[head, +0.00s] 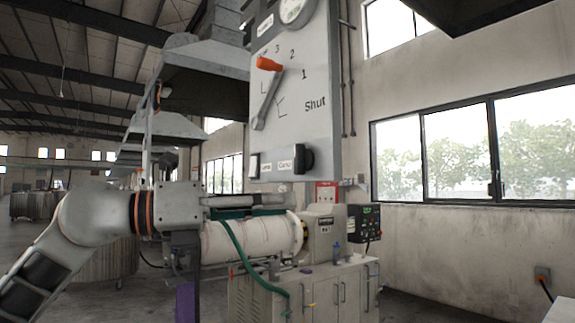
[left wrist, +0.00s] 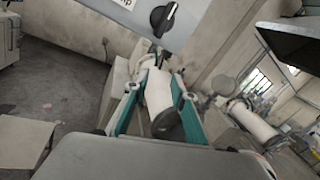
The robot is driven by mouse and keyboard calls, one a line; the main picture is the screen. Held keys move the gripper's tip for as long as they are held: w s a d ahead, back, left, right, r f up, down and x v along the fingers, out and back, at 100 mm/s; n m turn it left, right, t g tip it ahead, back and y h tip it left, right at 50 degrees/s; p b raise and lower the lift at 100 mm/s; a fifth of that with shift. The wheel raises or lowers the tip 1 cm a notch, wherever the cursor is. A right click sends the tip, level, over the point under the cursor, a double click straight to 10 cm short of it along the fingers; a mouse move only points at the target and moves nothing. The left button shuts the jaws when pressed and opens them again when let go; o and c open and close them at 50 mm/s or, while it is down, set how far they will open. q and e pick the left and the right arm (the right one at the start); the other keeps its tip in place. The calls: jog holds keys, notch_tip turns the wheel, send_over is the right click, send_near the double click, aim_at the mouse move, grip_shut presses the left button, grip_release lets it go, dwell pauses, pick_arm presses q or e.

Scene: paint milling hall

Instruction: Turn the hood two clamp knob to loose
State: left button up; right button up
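A black knob (head: 306,158) sits at the lower right corner of the grey hood panel (head: 318,60), beside a small white label. The knob also shows at the top of the left wrist view (left wrist: 163,18), with a pale line on its face; which setting it points at I cannot tell. My left gripper (head: 282,206) is below the panel and the knob, pointing right, apart from both. In the left wrist view its teal-padded fingers (left wrist: 155,82) are spread with nothing held between them; the knob is beyond their tips. My right gripper is in neither view.
A lever with an orange grip (head: 268,64) stands out from the panel, above the knob. A pale mill cylinder (head: 255,238) and its cabinet (head: 325,290) are below my left gripper. A window wall is at right. Open floor lies at left.

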aim_at(295, 156)
pick_arm(q)
jog(key=a+r+t+y, duration=0.3)
jog(key=a+r+t, duration=0.1)
jog(key=r, duration=0.4)
jog(key=shift+m, duration=0.3)
jog(key=x, duration=0.3)
jog(key=p+x, duration=0.1)
jog(key=x, duration=0.2)
jog(key=shift+s+d+r, duration=0.25)
jog(key=shift+d, duration=0.1)
jog(key=shift+w+d+f, duration=0.1)
jog(key=shift+w+d, duration=0.3)
jog(key=shift+d, duration=0.05)
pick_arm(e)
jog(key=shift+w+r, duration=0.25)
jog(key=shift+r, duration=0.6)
pick_arm(q)
grip_shut()
